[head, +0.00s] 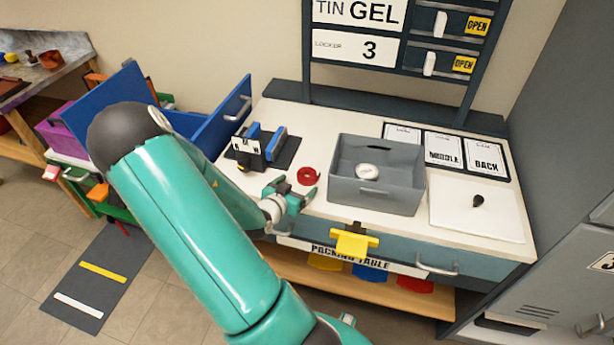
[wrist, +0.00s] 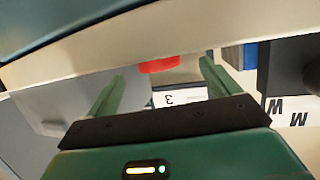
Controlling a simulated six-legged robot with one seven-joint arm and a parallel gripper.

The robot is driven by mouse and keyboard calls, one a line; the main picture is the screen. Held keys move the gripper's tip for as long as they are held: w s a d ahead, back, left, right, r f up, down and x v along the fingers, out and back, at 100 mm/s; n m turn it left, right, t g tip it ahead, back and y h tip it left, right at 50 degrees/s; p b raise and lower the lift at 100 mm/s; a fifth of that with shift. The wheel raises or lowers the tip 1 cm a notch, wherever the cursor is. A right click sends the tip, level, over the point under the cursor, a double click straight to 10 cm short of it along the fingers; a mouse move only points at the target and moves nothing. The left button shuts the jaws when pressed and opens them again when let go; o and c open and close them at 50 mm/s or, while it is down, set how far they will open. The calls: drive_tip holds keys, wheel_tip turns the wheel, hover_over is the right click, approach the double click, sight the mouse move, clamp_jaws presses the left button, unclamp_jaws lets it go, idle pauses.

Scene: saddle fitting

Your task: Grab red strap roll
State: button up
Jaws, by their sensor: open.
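The red strap roll (head: 307,176) lies flat on the white top of the packing table (head: 310,130), left of the grey bin. In the wrist view the red roll (wrist: 160,65) shows at the top, between and beyond the two green fingers. My gripper (head: 300,189) is open and empty at the table's front edge, close in front of the roll. In the wrist view my gripper (wrist: 165,82) has its fingers wide apart. I cannot tell the exact gap between fingertips and roll.
A grey bin (head: 400,195) holding a white round item (head: 367,172) stands right of the roll. A blue-and-white holder (head: 262,148) on a dark mat stands left. A white board (head: 475,218) with a small black object lies at the right. A yellow bracket (head: 353,241) hangs at the front edge.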

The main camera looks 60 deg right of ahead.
sight(303, 179)
drive_tip(key=x, duration=0.5)
drive_tip(key=shift+s+d+r, duration=0.1)
drive_tip(key=shift+d+r, duration=0.1)
drive_tip(key=shift+d, duration=0.1)
drive_tip(key=c, duration=1.2)
drive_tip(key=shift+r, duration=0.1)
